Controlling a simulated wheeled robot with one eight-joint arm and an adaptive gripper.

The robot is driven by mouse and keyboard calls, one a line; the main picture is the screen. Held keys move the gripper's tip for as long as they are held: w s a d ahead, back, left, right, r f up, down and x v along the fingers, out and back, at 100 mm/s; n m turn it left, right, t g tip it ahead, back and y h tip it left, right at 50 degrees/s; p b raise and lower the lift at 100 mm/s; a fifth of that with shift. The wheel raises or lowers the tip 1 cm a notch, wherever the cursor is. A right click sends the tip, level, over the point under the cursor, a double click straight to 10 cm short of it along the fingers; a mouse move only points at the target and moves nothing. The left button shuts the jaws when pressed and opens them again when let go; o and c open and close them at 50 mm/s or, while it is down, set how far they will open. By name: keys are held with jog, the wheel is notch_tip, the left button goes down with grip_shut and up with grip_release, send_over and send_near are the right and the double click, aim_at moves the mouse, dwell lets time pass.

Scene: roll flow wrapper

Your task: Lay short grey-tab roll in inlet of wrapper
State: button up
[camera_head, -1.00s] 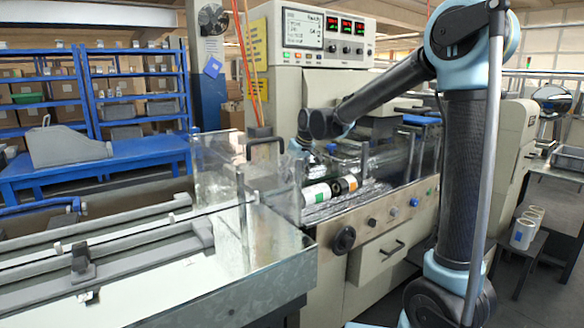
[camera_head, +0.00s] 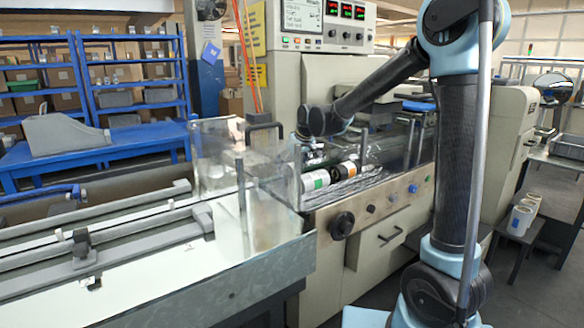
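A white roll with a green mark (camera_head: 315,180) lies in the wrapper's inlet (camera_head: 340,192), behind a clear guard. Beside it lies a white roll with an orange mark and a dark end (camera_head: 346,170). I cannot make out a grey tab on any roll. My gripper (camera_head: 311,160) points down behind the clear guard, just above and behind the green-marked roll. It is small and partly hidden by the guard and reflections. I cannot tell whether it is open, or whether it touches or holds a roll.
Clear guard panels (camera_head: 238,165) stand at the inlet's left end. A long infeed table (camera_head: 150,270) with grey rails runs left. Several white rolls (camera_head: 522,218) stand on a dark stool (camera_head: 535,240) at the right. Blue shelves (camera_head: 130,80) stand behind.

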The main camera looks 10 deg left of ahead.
jog(key=shift+r, duration=0.1)
jog(key=v, duration=1.1)
jog(key=shift+r, duration=0.3)
jog(key=shift+s+d, duration=0.1)
jog(key=shift+d, duration=0.1)
jog(key=s+d, duration=0.1)
jog(key=d, duration=0.3)
jog(key=s+d+f+m, duration=0.1)
jog(key=d, duration=0.3)
jog(key=s+d+f+m+h, duration=0.1)
jog(key=d, duration=0.4)
jog(key=shift+s, duration=0.3)
jog(key=s+d+f+m+h, duration=0.1)
jog(key=s+d+f, duration=0.15)
jog(key=d, duration=0.35)
jog(key=s+d+f+m+h, duration=0.1)
jog(key=s+d, duration=0.3)
jog(key=d, duration=0.2)
jog(key=s+d+f+m+g+h, duration=0.1)
jog(key=s+d+f+m, duration=0.4)
jog(key=s+d+f, duration=0.9)
jog(key=s+d, duration=0.1)
jog(key=s, duration=0.3)
jog(key=shift+s+d+f+m+g+h, duration=0.2)
jog(key=shift+s+f+m+g+h, duration=0.05)
jog(key=shift+f+m+g+h, duration=0.1)
